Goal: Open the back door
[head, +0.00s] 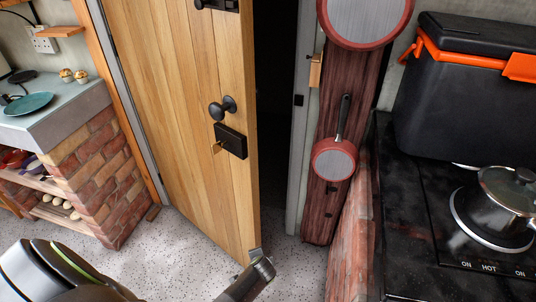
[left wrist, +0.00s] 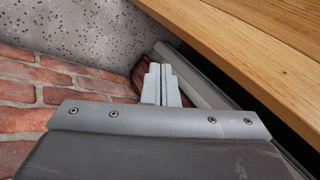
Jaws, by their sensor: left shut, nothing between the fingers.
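The wooden back door (head: 180,110) stands ajar in the head view, with a dark gap between its free edge and the frame. A black round knob (head: 222,107) and a black lock box with a key (head: 231,141) are on its face. My left gripper (head: 258,256) is low, near the bottom of the door's free edge. In the left wrist view its fingers (left wrist: 162,84) are closed together and empty, and the door (left wrist: 265,40) passes at upper right. I cannot tell whether the gripper touches the door. My right gripper is not in view.
A brick plinth (head: 353,245) and a black hob (head: 425,270) with a lidded pot (head: 505,195) stand at right. Pans hang on a dark wooden post (head: 330,90) beside the doorway. A brick counter (head: 105,170) stands left. Speckled floor (head: 180,240) lies clear before the door.

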